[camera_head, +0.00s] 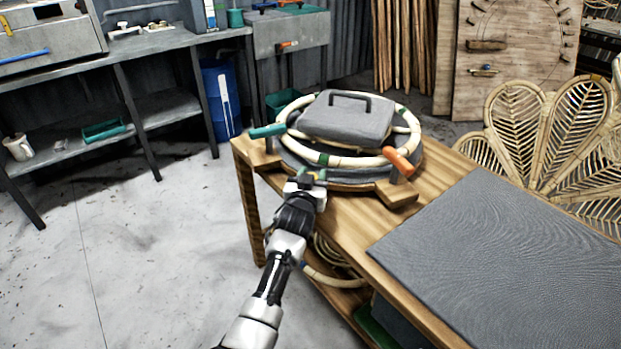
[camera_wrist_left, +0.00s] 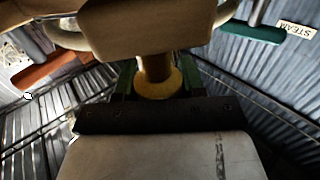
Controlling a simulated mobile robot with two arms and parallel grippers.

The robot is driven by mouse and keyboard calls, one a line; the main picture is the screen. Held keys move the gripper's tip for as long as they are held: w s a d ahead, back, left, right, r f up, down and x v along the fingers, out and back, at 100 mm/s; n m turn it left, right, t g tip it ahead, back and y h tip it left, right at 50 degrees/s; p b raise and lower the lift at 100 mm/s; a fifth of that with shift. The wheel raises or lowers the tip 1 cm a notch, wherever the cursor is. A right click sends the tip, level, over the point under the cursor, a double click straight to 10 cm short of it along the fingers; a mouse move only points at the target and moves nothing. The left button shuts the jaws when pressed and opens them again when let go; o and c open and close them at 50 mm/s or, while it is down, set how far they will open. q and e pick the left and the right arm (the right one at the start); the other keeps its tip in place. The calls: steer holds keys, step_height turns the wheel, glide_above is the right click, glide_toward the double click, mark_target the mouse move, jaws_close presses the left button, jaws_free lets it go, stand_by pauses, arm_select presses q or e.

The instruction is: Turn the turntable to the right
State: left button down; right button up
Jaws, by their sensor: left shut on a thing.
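The turntable (camera_head: 294,165) is a round grey disc on a wooden base at the far end of the workbench. A pale rattan ring (camera_head: 333,160) lies on it, around a dark grey block with a handle (camera_head: 345,120). A green handle (camera_head: 268,131) sticks out at its left and an orange handle (camera_head: 399,162) at its front right. My left gripper (camera_head: 306,177) is at the turntable's near edge. In the left wrist view its green-sided fingers (camera_wrist_left: 156,80) are shut on a short wooden peg (camera_wrist_left: 154,68) under a wooden part. The right gripper is not in view.
The wooden workbench (camera_head: 345,215) carries a grey mat (camera_head: 510,250) at the right. Coiled rattan (camera_head: 328,262) lies on its lower shelf. A rattan fan-shaped chair back (camera_head: 545,125) stands behind at the right. The concrete floor (camera_head: 150,260) at the left is clear.

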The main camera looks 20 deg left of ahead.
arm_select(q)
steer(key=c, duration=0.6)
jaws_free()
steer(key=shift+c, duration=0.2)
steer(key=shift+s, duration=0.1)
steer(key=s, duration=1)
steer(key=shift+s+d+p, duration=0.25)
steer(key=shift+d+p, duration=0.1)
steer(key=shift+p, duration=0.1)
